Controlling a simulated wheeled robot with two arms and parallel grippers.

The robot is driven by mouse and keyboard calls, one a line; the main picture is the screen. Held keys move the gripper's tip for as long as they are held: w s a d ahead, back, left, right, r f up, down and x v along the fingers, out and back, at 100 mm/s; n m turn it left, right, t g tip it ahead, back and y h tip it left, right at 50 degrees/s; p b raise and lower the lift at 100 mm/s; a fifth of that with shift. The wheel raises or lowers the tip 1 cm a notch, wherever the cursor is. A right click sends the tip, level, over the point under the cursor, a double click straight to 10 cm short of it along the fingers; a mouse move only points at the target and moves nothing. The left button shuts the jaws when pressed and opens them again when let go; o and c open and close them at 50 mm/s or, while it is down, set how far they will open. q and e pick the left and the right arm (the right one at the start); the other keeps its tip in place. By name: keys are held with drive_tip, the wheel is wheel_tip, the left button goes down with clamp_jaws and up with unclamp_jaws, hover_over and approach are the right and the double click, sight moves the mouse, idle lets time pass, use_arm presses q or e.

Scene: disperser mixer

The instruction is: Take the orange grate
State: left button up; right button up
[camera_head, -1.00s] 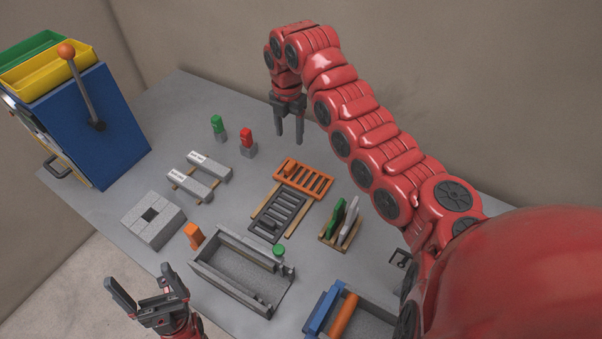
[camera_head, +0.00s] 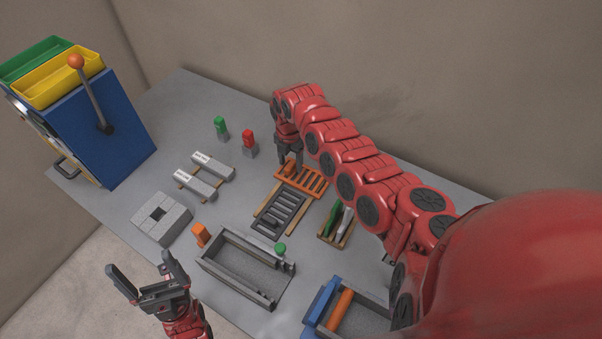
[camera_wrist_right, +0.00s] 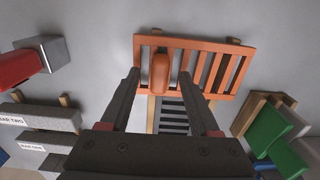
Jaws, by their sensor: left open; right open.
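The orange grate (camera_head: 308,181) lies flat at the back end of a wooden rack, behind a dark grey grate (camera_head: 279,213). In the right wrist view the orange grate (camera_wrist_right: 212,72) has an orange handle block (camera_wrist_right: 160,73) standing on its left part. My right gripper (camera_head: 289,163) is open and points down at the grate's handle end. In its wrist view the two fingertips (camera_wrist_right: 159,75) stand on either side of the handle, apart from it. My left gripper (camera_head: 142,272) is open and empty at the front left, near the table's front edge.
Red (camera_head: 249,142) and green (camera_head: 221,127) knobbed pieces stand left of the grate. A holder with green and white plates (camera_head: 336,222) is on its right. A blue machine (camera_head: 105,130) stands at left.

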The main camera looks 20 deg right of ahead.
clamp_jaws()
idle(1.4)
